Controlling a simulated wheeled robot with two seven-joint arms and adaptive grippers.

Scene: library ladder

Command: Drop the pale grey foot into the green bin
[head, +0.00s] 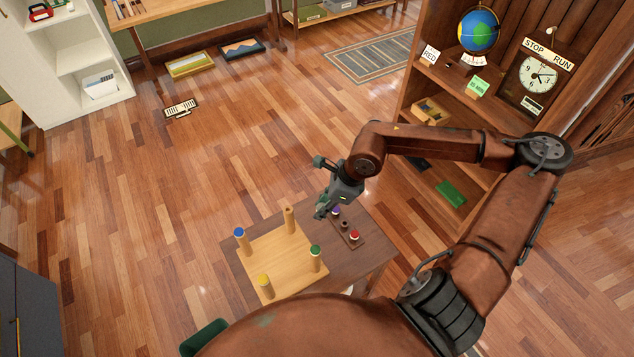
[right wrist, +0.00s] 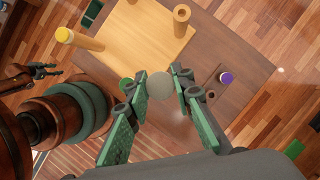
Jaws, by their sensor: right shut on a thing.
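The pale grey foot (right wrist: 160,87) is a small round piece between the fingertips of my right gripper (right wrist: 162,86) in the right wrist view. The gripper is shut on it. In the head view my right gripper (head: 321,207) is above the back right of the small table, beside the bare wooden leg; I cannot make out the foot there. The green bin (head: 204,337) is at the bottom edge in the head view, left of the table and partly hidden by my body. A dark green piece of it (right wrist: 92,12) shows at the top left in the right wrist view.
On the table (head: 232,262) lies a wooden board (head: 277,255) with upright legs, capped blue, green and yellow, one bare. A dark strip (head: 361,242) holds purple and red pieces and an empty hole. A bookcase (head: 412,95) stands right.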

